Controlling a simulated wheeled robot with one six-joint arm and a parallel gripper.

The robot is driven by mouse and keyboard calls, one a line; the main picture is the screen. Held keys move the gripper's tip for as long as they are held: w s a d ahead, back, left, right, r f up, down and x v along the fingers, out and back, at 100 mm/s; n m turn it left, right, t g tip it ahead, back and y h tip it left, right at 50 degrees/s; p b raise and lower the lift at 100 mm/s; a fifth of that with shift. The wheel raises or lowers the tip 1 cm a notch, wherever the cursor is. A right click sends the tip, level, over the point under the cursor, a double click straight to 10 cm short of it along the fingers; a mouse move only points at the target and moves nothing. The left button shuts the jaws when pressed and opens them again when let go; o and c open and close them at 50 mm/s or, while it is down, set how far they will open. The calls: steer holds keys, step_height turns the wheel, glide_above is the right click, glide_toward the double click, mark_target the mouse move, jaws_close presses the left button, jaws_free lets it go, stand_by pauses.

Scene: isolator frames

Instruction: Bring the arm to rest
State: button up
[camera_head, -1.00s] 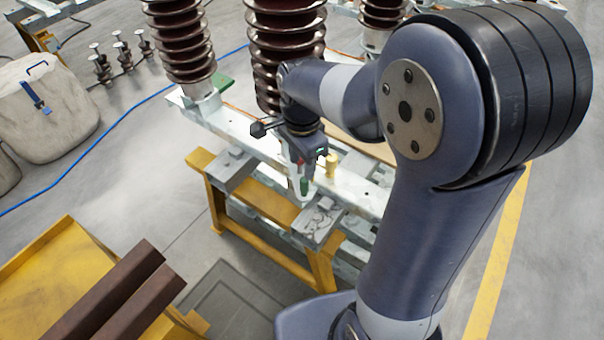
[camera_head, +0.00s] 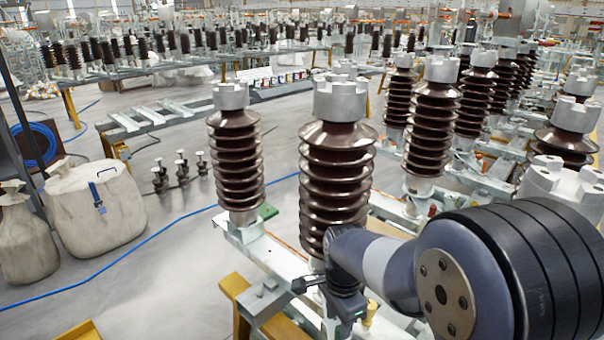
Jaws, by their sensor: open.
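My arm reaches in from the lower right in the head view, its large dark joint close to the camera. My gripper (camera_head: 345,328) is at the bottom edge of the picture, low in front of the middle brown insulator (camera_head: 337,180). Its fingertips are mostly cut off by the frame edge. I see nothing held in the part that shows. The gripper hangs over the pale steel frame (camera_head: 270,257) that carries the insulators. I cannot tell whether it touches the frame.
A second insulator (camera_head: 236,160) stands to the left, and more insulators (camera_head: 434,125) stand to the right. A yellow trestle (camera_head: 236,287) supports the frame.

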mark_target(339, 328)
step_height(339, 328, down, 6)
steer(key=shift+r, duration=0.25)
steer(key=shift+d, duration=0.2)
